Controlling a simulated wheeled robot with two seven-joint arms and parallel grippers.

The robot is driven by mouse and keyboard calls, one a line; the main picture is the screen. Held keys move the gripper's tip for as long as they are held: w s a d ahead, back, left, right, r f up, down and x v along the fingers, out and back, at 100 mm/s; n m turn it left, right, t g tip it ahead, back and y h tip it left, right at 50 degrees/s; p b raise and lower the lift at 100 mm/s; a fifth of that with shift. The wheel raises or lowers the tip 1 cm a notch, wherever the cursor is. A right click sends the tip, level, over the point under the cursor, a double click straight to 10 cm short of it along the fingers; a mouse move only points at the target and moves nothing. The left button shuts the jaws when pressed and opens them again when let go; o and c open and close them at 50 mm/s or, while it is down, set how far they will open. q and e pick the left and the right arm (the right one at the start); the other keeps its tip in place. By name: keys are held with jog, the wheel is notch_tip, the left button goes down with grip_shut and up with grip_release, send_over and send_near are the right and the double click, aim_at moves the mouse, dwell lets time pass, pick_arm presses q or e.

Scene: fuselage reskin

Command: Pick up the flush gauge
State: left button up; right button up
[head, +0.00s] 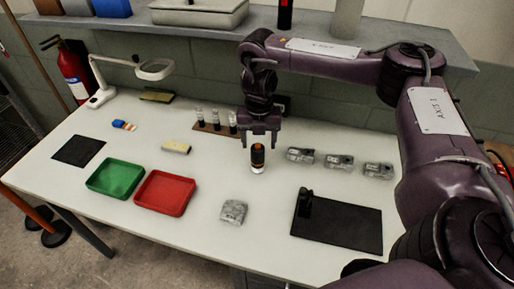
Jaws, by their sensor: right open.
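A small upright cylinder (257,159) with a dark and orange top and a pale base stands on the white table. It looks like the flush gauge, but I see no label on it. My right gripper (260,142) points down with its two fingers apart, just above or behind the cylinder's top. I cannot tell whether the fingers touch it. Nothing is held. My left gripper is not in view.
A green tray (115,194) and a red tray (165,211) lie to the left. Several grey metal parts (339,161) sit right of the cylinder. Vials on a brown strip (209,128) stand behind left. A black mat (345,228) lies front right. A shelf (210,27) overhangs the back.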

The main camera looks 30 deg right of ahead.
aim_at(258, 157)
jog(key=shift+w+d+f, duration=0.1)
jog(key=shift+f, duration=0.25)
jog(key=f, duration=0.1)
jog(key=f+b, duration=0.1)
jog(key=shift+s+f, duration=0.2)
jog(key=shift+f, duration=0.1)
jog(key=f, duration=0.3)
jog(key=shift+w+f, duration=0.2)
jog(key=shift+w, duration=0.05)
jog(key=shift+f, duration=0.3)
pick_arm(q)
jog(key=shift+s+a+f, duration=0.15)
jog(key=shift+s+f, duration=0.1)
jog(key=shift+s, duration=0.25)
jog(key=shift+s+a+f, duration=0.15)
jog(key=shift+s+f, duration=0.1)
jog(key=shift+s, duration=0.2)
pick_arm(e)
jog(key=c, duration=1.2)
jog(key=shift+c, duration=0.2)
